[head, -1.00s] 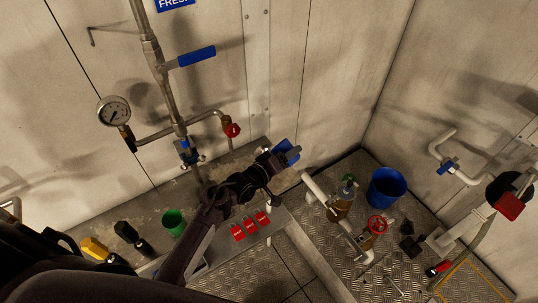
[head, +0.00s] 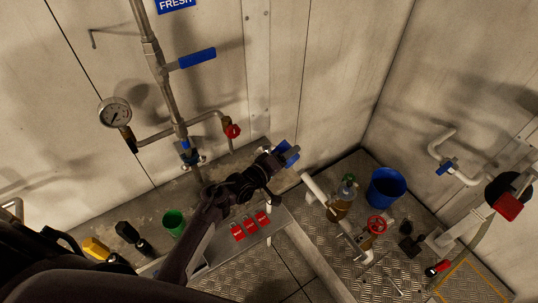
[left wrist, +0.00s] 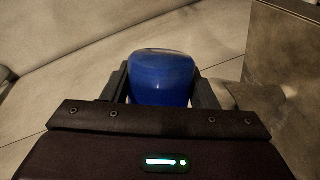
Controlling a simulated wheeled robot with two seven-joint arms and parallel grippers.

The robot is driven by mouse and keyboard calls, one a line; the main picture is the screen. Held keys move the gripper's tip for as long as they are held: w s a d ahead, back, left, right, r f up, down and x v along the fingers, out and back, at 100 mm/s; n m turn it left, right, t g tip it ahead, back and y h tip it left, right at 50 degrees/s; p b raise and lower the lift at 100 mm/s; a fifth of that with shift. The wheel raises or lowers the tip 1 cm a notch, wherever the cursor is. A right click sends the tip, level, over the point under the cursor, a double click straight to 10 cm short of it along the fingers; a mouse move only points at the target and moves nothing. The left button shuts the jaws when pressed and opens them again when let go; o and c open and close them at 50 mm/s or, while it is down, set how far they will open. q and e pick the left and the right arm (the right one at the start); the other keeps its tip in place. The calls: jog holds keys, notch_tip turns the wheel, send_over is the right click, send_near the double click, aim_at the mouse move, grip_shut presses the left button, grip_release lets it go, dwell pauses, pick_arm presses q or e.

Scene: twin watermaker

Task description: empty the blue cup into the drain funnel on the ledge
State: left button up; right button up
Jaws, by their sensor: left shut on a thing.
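The blue cup (head: 284,148) is between the fingers of my left gripper (head: 287,155), above the right end of the ledge (head: 150,205) in the head view. In the left wrist view the cup (left wrist: 162,66) fills the gap between the two dark fingers, and my left gripper (left wrist: 162,88) is shut on it. Its mouth and contents cannot be made out, and its tilt is unclear. I cannot pick out the drain funnel; the arm and gripper cover part of the ledge. My right gripper is not in view.
A green cup (head: 174,222) stands on the ledge, left of my forearm. A pipe with a red-handled tap (head: 232,131) runs above. A blue bucket (head: 386,187) and a bottle (head: 341,207) stand at right.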

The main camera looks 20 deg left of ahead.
aim_at(280, 149)
pick_arm(q)
jog(key=shift+w+a+r+n+p, duration=0.1)
jog(key=shift+r+n+p, duration=0.2)
jog(key=shift+n+p, duration=0.2)
jog(key=shift+w+a+f+n+h+b, duration=0.3)
jog(key=shift+a+f+n+h, duration=0.1)
jog(key=shift+a+n, duration=0.3)
dwell(0.6)
jog(key=shift+a+r+n+p, duration=0.1)
jog(key=shift+r+n+p, duration=0.25)
jog(key=shift+n+p, duration=0.35)
dwell(0.5)
jog(key=shift+w+a+r+n+h+p, duration=0.1)
jog(key=shift+a+r+n+h+p, duration=0.1)
jog(key=shift+n, duration=0.35)
jog(key=shift+a+r+n+h+p, duration=0.15)
jog(key=shift+a+n+h+p, duration=0.05)
jog(key=shift+n, duration=0.35)
dwell(0.4)
dwell(0.8)
